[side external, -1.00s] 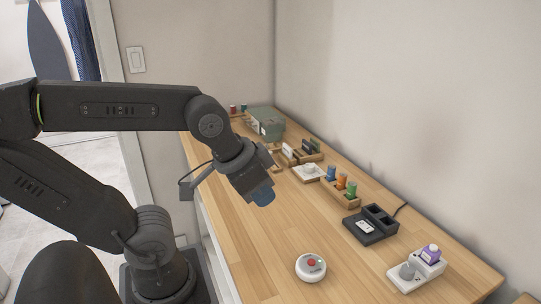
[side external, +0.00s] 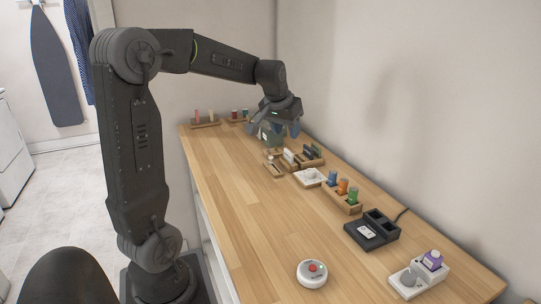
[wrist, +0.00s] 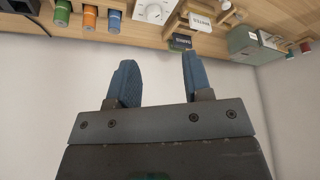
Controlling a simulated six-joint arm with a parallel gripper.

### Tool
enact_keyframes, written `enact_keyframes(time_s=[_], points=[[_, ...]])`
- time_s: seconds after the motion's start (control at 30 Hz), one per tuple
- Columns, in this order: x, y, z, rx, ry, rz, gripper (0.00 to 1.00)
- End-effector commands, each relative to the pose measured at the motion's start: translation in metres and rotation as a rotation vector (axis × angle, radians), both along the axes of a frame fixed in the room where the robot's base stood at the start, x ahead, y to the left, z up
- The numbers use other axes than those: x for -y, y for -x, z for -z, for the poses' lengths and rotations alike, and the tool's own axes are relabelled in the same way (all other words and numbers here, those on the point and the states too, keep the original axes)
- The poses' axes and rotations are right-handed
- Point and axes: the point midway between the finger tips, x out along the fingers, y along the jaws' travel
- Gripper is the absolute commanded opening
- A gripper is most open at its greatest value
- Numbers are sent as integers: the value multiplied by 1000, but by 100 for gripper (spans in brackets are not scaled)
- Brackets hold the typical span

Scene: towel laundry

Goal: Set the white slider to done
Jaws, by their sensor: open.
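A small white block (side external: 289,156), likely the white slider, stands in a wooden holder toward the far end of the table. A white block with dark lettering also shows in the wrist view (wrist: 200,22); I cannot read a "done" mark. Dark blocks (side external: 308,151) stand just right of it in the side view, and one shows in the wrist view (wrist: 181,42). My gripper (side external: 287,130) is open and empty, above and behind these blocks near the wall. Its blue fingers stand apart in the wrist view (wrist: 158,60).
A grey-green box (side external: 266,134) is partly hidden behind my gripper. The table's left part is clear.

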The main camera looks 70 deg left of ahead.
Motion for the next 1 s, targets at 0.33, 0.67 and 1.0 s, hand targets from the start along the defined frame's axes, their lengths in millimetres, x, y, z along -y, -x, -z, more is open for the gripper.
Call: enact_keyframes(time_s=[0.33, 0.67, 1.0], points=[[-143, 1, 45, -23, 20, -217, 46], [-158, -8, 81, -25, 21, -225, 46], [-176, -27, 144, -25, 20, -224, 46]])
